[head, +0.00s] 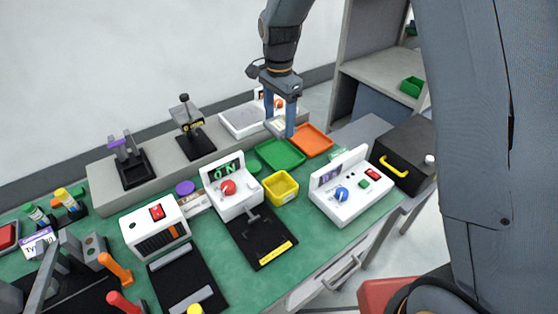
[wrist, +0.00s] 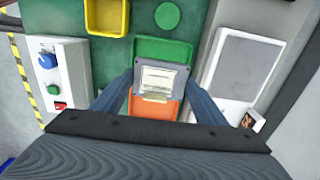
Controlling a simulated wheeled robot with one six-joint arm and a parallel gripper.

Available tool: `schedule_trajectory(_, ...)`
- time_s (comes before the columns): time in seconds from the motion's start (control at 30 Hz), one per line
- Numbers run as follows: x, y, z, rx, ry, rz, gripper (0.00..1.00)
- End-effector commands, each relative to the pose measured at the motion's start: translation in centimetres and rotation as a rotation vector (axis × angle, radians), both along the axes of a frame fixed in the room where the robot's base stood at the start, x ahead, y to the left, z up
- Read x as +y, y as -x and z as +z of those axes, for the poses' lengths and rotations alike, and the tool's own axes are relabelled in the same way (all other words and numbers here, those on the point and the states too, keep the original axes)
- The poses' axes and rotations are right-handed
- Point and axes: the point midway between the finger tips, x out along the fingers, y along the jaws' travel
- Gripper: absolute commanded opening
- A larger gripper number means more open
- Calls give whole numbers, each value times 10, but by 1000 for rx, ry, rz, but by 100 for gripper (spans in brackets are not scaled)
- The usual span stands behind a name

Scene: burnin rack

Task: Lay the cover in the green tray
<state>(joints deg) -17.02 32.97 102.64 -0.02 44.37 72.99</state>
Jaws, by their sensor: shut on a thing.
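My gripper (wrist: 160,84) is shut on the cover (wrist: 163,76), a grey-framed piece with a pale panel, and holds it between both fingers. In the head view my gripper (head: 283,121) hangs over the back of the bench, with a pale bit of the cover (head: 276,124) showing by the fingers. The green tray (head: 279,153) lies flat on the bench below and in front of the gripper. In the wrist view the green tray (wrist: 163,46) shows just beyond the cover, which overlaps its near edge. The tray's visible part looks empty.
An orange tray (head: 313,141) lies beside the green one, partly under the cover in the wrist view. A yellow bin (head: 281,188) and a white box with a blue knob (head: 343,190) stand nearby. A raised grey ledge (head: 105,172) runs along the back.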

Motion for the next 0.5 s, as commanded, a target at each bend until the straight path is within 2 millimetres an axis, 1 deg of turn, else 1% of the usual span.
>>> schedule_trajectory(0.17, 0, -1, -14, 3, 1, 0, 43)
schedule_trajectory(0.4, 0, -1, -52, 2, 0, 0, 43)
schedule_trajectory(0.5, 0, -1, -61, 1, 1, 0, 43)
